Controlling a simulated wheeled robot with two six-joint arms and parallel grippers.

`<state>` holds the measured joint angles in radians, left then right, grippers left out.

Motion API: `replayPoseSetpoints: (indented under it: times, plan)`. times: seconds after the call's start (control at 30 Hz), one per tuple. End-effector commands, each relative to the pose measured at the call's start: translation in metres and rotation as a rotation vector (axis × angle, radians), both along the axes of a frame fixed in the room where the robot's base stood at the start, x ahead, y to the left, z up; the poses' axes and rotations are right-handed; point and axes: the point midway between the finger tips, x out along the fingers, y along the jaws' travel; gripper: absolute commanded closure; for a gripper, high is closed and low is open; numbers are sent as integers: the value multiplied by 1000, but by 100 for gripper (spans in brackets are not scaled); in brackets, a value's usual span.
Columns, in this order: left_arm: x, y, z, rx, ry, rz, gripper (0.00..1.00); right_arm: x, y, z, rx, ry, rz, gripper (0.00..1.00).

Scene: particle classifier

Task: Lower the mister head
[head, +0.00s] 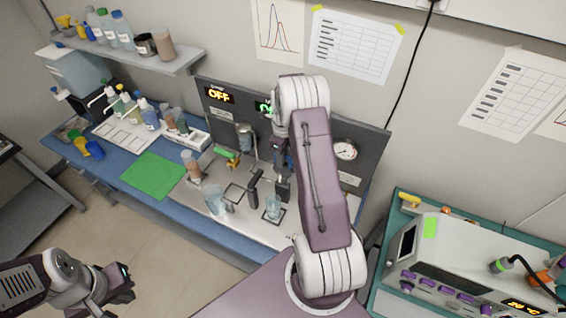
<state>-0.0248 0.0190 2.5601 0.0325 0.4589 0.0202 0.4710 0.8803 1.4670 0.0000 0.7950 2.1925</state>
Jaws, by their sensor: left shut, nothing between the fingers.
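A particle classifier station with a dark back panel (372,150) stands on the blue bench. On its metal deck are a grey metal cylinder on a post (244,134) and two small dark upright parts, one a black handle-like part (253,192). I cannot tell for sure which part is the mister head; my right arm covers part of the station. A clear beaker (214,199) and a small glass cup (272,207) stand on the deck. My left gripper (122,284) is shut and empty, over the floor at lower left, away from the station. My right gripper is mostly hidden behind its arm, close to the panel; its fingers cannot be made out.
A green mat (153,175), a white tray (126,131) and several bottles lie or stand on the bench's left. A shelf (150,62) with bottles hangs above. A teal-edged bench (384,278) with a control console (455,265) is at right.

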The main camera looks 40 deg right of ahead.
Motion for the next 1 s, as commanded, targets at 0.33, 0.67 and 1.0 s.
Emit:
replayPoseSetpoints:
  times: [0.33,0.67,1.0]
  plan:
    - [0,0,1,0,0,0,100,0,0,1,-1,0,0,100]
    - [0,0,-1,0,0,0,100,-7,15,0,0,-1,1,100]
    - [0,0,-1,0,0,0,100,-10,21,0,0,-1,-1,100]
